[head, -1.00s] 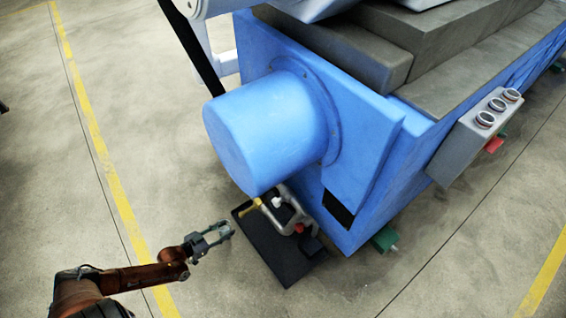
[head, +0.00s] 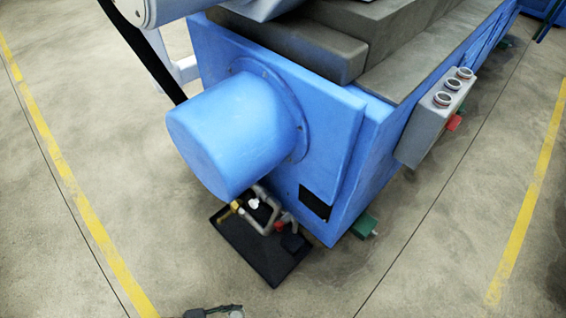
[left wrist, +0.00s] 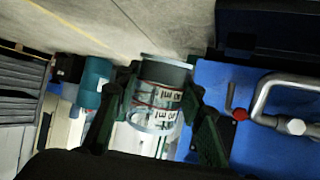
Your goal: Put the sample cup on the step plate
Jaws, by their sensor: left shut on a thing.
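The sample cup (left wrist: 157,100) is a clear cylinder with dark and red print and a dark grey band. It sits between the two green fingers of my left gripper (left wrist: 163,84) in the left wrist view, and the gripper is shut on it. In the head view only the top of my left gripper (head: 213,312) shows at the bottom edge, and the cup is too cut off there to make out. My right gripper is out of view.
Bent grey pipework (head: 262,222) with a brass end and a red part stands over the black plate. The blue housing (head: 228,135) overhangs its far side. A grey button box (head: 437,120) juts from the machine.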

